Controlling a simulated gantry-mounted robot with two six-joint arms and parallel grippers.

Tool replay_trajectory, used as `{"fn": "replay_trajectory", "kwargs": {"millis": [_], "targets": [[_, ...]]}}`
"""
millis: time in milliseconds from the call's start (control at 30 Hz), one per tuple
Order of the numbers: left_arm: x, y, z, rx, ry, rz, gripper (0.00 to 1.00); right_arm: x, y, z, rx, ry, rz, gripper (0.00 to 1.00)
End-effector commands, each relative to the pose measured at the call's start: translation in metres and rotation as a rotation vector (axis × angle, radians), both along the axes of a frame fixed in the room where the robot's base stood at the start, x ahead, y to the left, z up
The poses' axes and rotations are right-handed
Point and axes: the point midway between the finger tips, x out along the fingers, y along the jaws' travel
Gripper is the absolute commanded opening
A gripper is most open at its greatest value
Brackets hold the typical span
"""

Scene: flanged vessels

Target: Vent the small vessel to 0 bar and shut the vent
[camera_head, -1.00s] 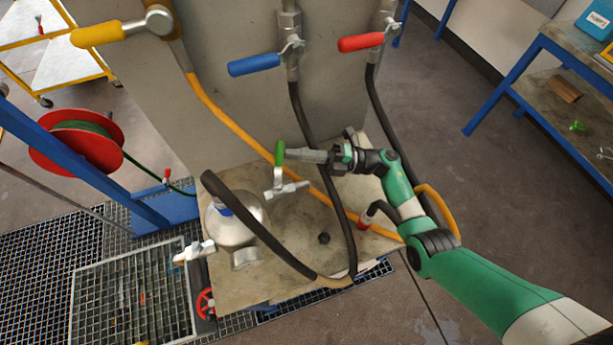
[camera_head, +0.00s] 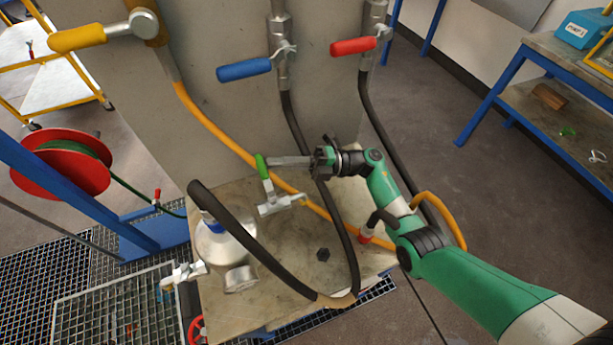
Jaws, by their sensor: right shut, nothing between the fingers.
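The small vessel (camera_head: 218,245) is a rounded silver body on the bench, partly hidden by a thick black hose. A silver valve (camera_head: 281,204) with a green lever handle (camera_head: 262,167) stands right of it; the handle points up and leans left. My right gripper (camera_head: 274,161) is shut and empty, its fingertips at the right side of the green handle; I cannot tell whether they touch. A second silver valve (camera_head: 185,273) sits at the vessel's left. A round silver fitting (camera_head: 240,279) is at its front; no pressure reading is legible. My left gripper is out of view.
Blue (camera_head: 245,69), red (camera_head: 353,46) and yellow (camera_head: 77,38) lever handles sit on the upright panel behind. Black hoses and an orange hose (camera_head: 222,128) cross the bench (camera_head: 245,318).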

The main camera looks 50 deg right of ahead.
Motion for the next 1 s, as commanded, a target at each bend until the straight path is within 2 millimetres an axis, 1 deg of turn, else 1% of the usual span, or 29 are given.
{"fn": "replay_trajectory", "kwargs": {"millis": [167,267,367,433,600,733,1000], "targets": [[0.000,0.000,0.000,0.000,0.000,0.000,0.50,0.000,0.000,0.001,-0.001,-0.001,0.000,0.00],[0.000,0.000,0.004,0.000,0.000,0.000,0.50,0.000,0.000,0.007,-0.001,-0.002,0.001,0.00],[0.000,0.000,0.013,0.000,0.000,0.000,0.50,0.000,0.000,0.023,-0.002,-0.005,0.000,0.00],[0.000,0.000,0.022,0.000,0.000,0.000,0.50,-0.001,0.000,0.040,-0.002,-0.007,0.001,0.00],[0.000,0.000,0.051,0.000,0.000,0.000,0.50,-0.025,0.012,0.071,-0.001,-0.005,0.001,0.00],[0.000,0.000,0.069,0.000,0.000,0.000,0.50,-0.045,0.022,0.097,-0.002,-0.002,0.000,0.00],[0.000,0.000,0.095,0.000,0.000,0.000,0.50,-0.101,0.050,0.121,0.000,0.002,-0.001,0.00]]}}
